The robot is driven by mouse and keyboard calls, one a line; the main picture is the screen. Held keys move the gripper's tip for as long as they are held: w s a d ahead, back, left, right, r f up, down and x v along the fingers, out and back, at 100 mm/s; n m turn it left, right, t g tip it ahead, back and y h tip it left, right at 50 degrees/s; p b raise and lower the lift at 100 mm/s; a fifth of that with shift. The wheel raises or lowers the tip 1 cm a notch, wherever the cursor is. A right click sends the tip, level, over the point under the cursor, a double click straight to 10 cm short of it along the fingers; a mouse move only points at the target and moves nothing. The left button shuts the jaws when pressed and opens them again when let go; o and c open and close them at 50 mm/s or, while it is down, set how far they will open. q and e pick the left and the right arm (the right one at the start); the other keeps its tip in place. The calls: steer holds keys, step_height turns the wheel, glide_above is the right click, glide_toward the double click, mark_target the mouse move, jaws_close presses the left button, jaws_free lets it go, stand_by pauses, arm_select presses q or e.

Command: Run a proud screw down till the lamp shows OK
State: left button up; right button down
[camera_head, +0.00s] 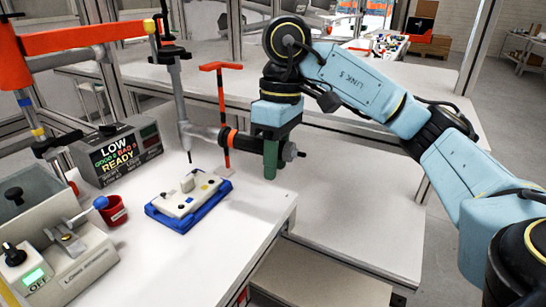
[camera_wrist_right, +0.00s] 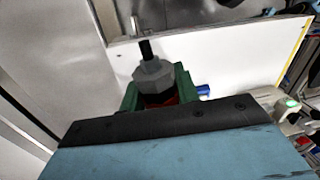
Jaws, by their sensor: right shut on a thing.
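A driver (camera_head: 178,95) hangs upright from a jointed orange arm, its thin bit pointing down behind the workpiece. My right gripper (camera_head: 270,160), with green fingers, is shut on the driver's dark side handle (camera_head: 250,142). In the right wrist view the handle's grey hex end (camera_wrist_right: 153,76) sticks out between the green fingers. The white workpiece (camera_head: 186,196) lies in a blue tray (camera_head: 176,222); the bit tip looks apart from it. Screw heads are too small to judge. My left gripper is out of view.
An orange T-handled rod (camera_head: 221,105) stands upright just right of the driver. A red cup (camera_head: 112,211) and a grey machine with a green display (camera_head: 34,279) stand left on the white table. The table front, right of the tray, is clear.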

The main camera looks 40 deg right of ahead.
steer(key=shift+w+d+f, duration=0.1)
steer(key=shift+f, duration=0.3)
